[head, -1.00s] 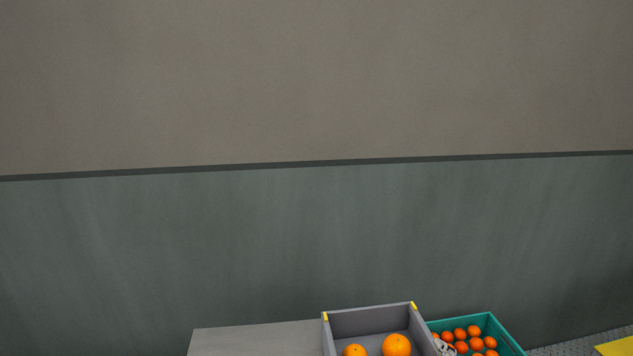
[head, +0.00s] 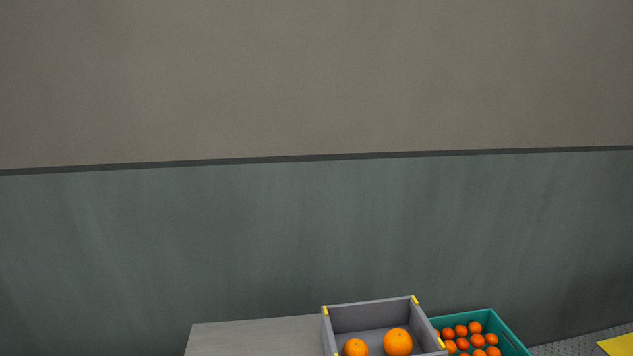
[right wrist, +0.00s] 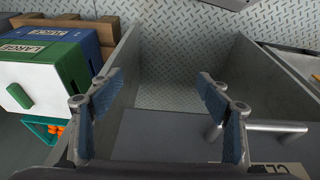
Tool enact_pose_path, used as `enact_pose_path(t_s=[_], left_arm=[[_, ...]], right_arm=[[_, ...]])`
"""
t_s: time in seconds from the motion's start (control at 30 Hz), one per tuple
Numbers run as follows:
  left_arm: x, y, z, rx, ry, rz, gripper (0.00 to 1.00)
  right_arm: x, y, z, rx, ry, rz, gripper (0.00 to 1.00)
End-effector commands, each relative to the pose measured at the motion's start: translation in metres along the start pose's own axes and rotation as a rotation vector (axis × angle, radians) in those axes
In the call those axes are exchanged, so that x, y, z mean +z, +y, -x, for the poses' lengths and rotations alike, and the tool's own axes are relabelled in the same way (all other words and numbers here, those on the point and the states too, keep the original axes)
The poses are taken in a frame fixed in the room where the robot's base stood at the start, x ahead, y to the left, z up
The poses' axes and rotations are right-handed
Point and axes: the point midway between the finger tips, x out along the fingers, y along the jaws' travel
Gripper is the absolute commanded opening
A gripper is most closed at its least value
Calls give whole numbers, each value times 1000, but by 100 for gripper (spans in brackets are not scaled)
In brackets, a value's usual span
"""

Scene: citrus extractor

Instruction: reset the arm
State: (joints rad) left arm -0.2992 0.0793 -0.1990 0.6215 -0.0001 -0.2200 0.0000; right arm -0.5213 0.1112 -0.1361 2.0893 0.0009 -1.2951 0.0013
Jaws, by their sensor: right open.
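My right gripper (right wrist: 158,100) is in the right wrist view, with its two blue-padded fingers spread apart and nothing between them. Below and beyond it are a grey panel with a bar handle (right wrist: 265,128) and grey side walls around a metal tread-plate surface (right wrist: 185,60). In the head view no gripper shows. My left gripper is in neither view.
In the head view a grey bin (head: 371,315) with two oranges (head: 398,342) stands on a grey table (head: 250,336). A teal crate (head: 508,334) of small oranges is beside it. The right wrist view shows green and blue boxes (right wrist: 62,62) at left.

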Motion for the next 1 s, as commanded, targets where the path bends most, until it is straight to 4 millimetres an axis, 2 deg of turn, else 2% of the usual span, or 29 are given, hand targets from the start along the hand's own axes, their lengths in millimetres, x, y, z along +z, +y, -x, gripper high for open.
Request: enact_pose_path(t_s=[0.03,0.2,0.37,0.5,0.6,0.73,0.8,0.9,1.0], left_arm=[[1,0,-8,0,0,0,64],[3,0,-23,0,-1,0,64],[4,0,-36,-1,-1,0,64],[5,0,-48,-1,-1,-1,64],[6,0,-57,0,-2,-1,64],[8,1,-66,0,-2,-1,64],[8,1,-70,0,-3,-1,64],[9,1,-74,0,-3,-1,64],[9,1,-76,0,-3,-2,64]], right_arm=[[11,-2,-29,-2,-17,2,70],[48,-5,-115,-6,-47,9,70],[95,-8,-186,-9,-77,15,70],[146,-11,-238,-13,-104,21,70],[184,-12,-269,-14,-123,26,70],[235,-13,-298,-16,-146,32,70],[258,-13,-308,-17,-155,34,70],[282,-13,-316,-18,-164,37,70],[296,-13,-319,-18,-168,39,70]])
